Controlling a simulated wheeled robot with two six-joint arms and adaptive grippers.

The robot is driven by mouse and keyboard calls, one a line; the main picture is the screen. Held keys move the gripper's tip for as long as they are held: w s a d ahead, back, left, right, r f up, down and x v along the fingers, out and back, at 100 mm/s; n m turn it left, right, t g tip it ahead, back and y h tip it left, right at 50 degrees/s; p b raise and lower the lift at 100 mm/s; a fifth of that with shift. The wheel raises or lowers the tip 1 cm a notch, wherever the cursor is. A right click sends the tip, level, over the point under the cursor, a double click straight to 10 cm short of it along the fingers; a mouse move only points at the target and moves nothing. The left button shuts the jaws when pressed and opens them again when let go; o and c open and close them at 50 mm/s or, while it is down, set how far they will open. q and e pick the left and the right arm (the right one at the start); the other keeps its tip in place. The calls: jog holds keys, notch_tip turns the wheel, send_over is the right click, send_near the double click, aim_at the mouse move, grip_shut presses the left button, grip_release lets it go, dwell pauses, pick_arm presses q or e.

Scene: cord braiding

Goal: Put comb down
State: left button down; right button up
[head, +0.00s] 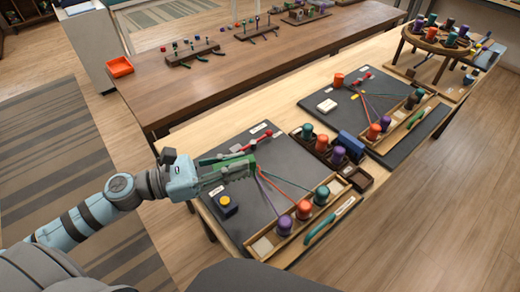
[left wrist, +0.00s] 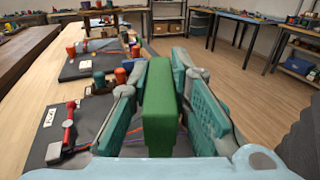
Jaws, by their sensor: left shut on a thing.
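My left gripper (head: 232,172) reaches in from the left over the near dark work mat (head: 225,218). Its fingers are shut on the comb (head: 250,162), a solid green block. In the left wrist view the comb (left wrist: 159,108) stands between the two teal finger pads (left wrist: 162,110). The comb is over the upper end of several coloured cords (head: 285,180). Whether it touches the cords or the mat is hidden. My right gripper is not in view.
A red-handled clamp (head: 253,144) lies behind the comb. A yellow-topped block (head: 225,203) sits on the mat's left. A wooden tray (head: 268,242) with coloured spools and a teal tool (head: 332,220) lie toward the front. A second mat (head: 328,88) is at the right.

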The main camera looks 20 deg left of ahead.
pick_arm(q)
jog(key=w+a+r+n+t+y+p, duration=0.4)
jog(key=w+r+p, duration=0.3)
jog(key=w, duration=0.3)
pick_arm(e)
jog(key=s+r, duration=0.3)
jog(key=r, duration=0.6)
pick_arm(q)
jog(key=shift+y, duration=0.4)
jog(key=f+b, duration=0.2)
jog(key=f, duration=0.3)
jog(key=w+f+b, duration=0.1)
jog(key=f+b, duration=0.2)
jog(key=f, duration=0.2)
jog(key=w+f+b, duration=0.1)
jog(key=f+b, duration=0.2)
jog(key=f, duration=0.3)
jog(key=shift+a, duration=0.1)
jog(key=shift+s+f, duration=0.2)
jog(key=shift+f, duration=0.2)
notch_tip(320, 180, down, 4)
jog(key=shift+f+b, duration=0.1)
jog(key=shift+b, duration=1.1)
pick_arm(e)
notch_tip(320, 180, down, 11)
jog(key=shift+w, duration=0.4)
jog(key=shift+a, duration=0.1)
